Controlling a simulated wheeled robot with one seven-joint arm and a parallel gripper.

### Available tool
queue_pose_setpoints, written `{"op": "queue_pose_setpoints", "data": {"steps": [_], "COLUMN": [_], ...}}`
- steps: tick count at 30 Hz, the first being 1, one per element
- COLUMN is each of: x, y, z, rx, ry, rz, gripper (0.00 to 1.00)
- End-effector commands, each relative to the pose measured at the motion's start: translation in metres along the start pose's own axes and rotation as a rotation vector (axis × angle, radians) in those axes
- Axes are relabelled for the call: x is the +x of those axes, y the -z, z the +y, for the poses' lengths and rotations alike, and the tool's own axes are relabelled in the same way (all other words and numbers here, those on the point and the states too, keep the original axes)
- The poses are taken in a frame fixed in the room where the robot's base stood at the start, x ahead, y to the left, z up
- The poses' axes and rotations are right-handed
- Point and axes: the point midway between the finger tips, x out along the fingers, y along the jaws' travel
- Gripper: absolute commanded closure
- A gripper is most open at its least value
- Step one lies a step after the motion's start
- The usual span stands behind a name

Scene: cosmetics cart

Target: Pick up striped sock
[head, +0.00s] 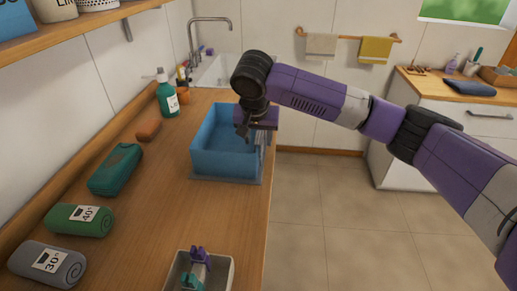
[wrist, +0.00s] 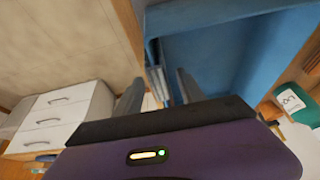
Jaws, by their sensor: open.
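A pale grey-and-blue striped strip, which looks like the striped sock (wrist: 157,78), hangs at the near rim of the blue basin (wrist: 215,55) in the wrist view. My gripper (wrist: 161,92) is open, with one dark finger on each side of the strip. I cannot tell whether either finger touches it. In the head view the blue basin (head: 222,165) stands on the wooden counter, and my gripper (head: 256,138) points down at its right side. The sock is mostly hidden there behind the gripper.
The counter (head: 165,215) holds a green bottle (head: 168,98), a brown item (head: 148,130), a teal bundle (head: 115,168), green (head: 78,219) and grey (head: 48,264) rolls and a small tray with clips (head: 230,272). Floor is open to the right.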

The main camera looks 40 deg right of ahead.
Motion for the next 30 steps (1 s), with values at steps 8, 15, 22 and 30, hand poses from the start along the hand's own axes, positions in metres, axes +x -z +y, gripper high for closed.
{"op": "queue_pose_setpoints", "data": {"steps": [8,15,22,30], "x": [0.037,0.046,0.045,0.045], "y": [-0.003,-0.004,-0.004,-0.004], "z": [0.002,0.001,0.001,0.001], "rx": [0.0,0.0,0.0,0.0], "ry": [-0.003,0.0,0.0,0.0], "rz": [0.0,0.0,0.0,0.0], "gripper": [0.54,0.54,0.79,1.0]}}
